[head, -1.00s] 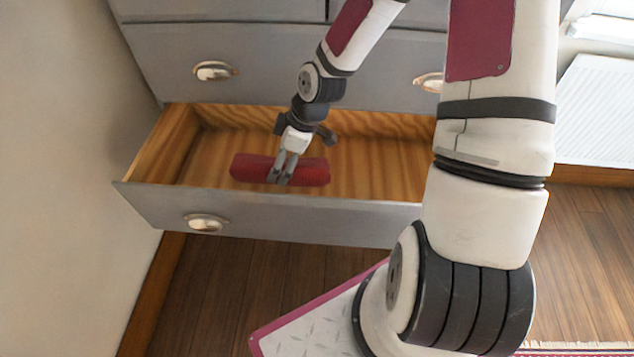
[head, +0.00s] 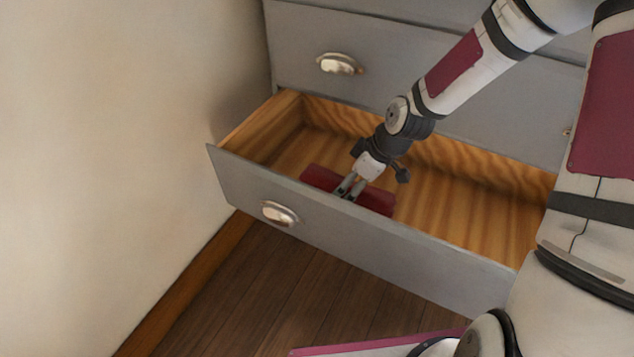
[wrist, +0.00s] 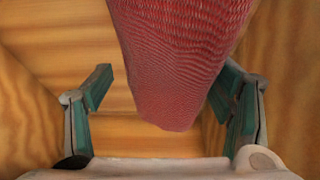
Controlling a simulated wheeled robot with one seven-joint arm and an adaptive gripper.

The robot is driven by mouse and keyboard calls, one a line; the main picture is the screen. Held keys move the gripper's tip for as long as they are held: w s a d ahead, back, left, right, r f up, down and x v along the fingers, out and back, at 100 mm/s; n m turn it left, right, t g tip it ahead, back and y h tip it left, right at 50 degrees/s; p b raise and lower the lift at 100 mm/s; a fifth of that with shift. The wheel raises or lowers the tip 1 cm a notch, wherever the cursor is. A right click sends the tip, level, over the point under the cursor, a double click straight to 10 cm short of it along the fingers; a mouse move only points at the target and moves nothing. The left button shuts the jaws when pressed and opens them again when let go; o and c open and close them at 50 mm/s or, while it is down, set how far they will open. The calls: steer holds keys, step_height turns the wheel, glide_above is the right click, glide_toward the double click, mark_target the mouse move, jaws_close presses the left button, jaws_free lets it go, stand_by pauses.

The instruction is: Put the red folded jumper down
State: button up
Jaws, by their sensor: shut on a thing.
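The red folded jumper (head: 375,199) is a dark red roll-like bundle inside the open drawer (head: 470,258), near its front wall. My gripper (head: 346,188) reaches down into the drawer from above and is shut on the jumper near its middle. The drawer front hides the jumper's lower edge in the head view, so I cannot tell whether it touches the drawer floor. In the wrist view the jumper's ribbed red knit (wrist: 180,60) comes down between the two green-padded fingers, with wood on both sides.
The drawer is otherwise bare, with free floor to the right of the jumper. Its grey front has a metal cup handle (head: 280,213). Closed grey drawers (head: 400,60) rise behind. A cream wall (head: 110,150) stands close on the left. Wooden floor (head: 270,290) lies in front.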

mark_target(316, 165)
steer(key=w+a, duration=0.1)
steer(key=a, duration=0.2)
steer(key=w+a+b, duration=0.1)
steer(key=w+a, duration=0.1)
steer(key=w+a+f+b, duration=0.1)
steer(key=w+a, duration=0.1)
steer(key=a, duration=0.1)
steer(key=shift+w+a, duration=0.2)
steer(key=shift+a, duration=0.15)
step_height(316, 165, down, 4)
steer(key=shift+w+a+r+b, duration=0.1)
steer(key=shift+a+r+b, duration=0.1)
steer(key=shift+b, duration=0.45)
steer(key=o, duration=1.3)
steer(key=shift+d, duration=0.1)
